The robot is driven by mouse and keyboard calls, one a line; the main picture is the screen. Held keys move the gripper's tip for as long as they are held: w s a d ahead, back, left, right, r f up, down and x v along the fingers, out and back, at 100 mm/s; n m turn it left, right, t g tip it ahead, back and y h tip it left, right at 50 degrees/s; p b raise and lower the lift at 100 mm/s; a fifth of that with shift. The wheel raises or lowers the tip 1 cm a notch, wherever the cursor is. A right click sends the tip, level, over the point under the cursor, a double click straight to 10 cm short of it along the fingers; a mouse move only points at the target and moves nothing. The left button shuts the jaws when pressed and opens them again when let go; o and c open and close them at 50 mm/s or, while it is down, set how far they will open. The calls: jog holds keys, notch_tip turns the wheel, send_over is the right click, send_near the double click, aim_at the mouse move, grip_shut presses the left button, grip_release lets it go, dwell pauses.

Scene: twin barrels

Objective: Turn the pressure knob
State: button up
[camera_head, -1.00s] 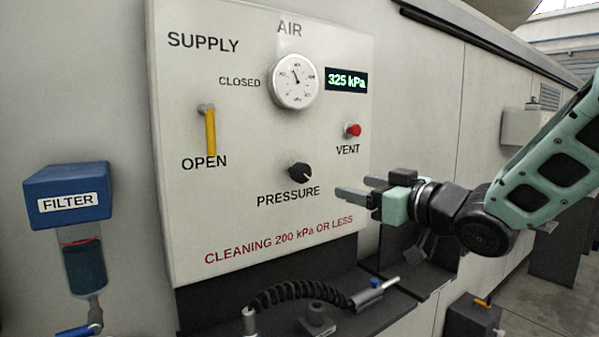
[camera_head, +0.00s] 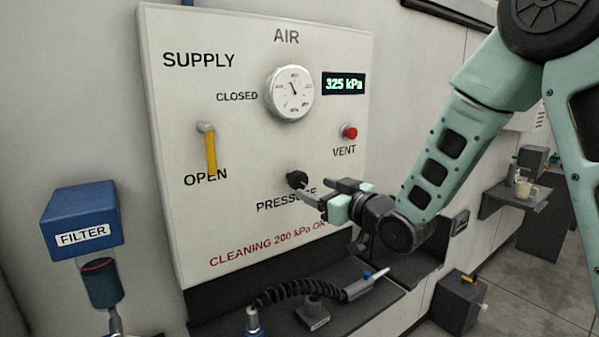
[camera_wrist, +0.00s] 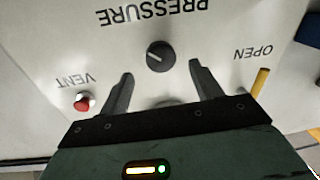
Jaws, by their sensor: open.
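The black pressure knob (camera_head: 297,179) sits on the white air panel (camera_head: 230,120), above the word PRESSURE. In the wrist view the knob (camera_wrist: 160,56) lies between and just beyond my two fingertips, with a pale pointer mark on its face. My gripper (camera_head: 325,191) is open and empty, its fingers pointing at the panel close to the knob. In the wrist view my gripper's fingers (camera_wrist: 161,68) stand wide apart on either side of the knob, with no clear contact. The display (camera_head: 344,84) reads 325 kPa.
The yellow supply lever (camera_head: 210,150) hangs down toward OPEN. A round gauge (camera_head: 290,93) and red vent button (camera_head: 349,132) are on the panel. A blue filter (camera_head: 82,217) stands at left. A black coiled hose (camera_head: 300,293) lies on the ledge below.

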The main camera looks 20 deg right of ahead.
aim_at(302, 183)
jog(key=p+x, duration=0.2)
jog(key=x, duration=0.5)
jog(key=shift+w, duration=0.1)
jog(key=c, duration=1)
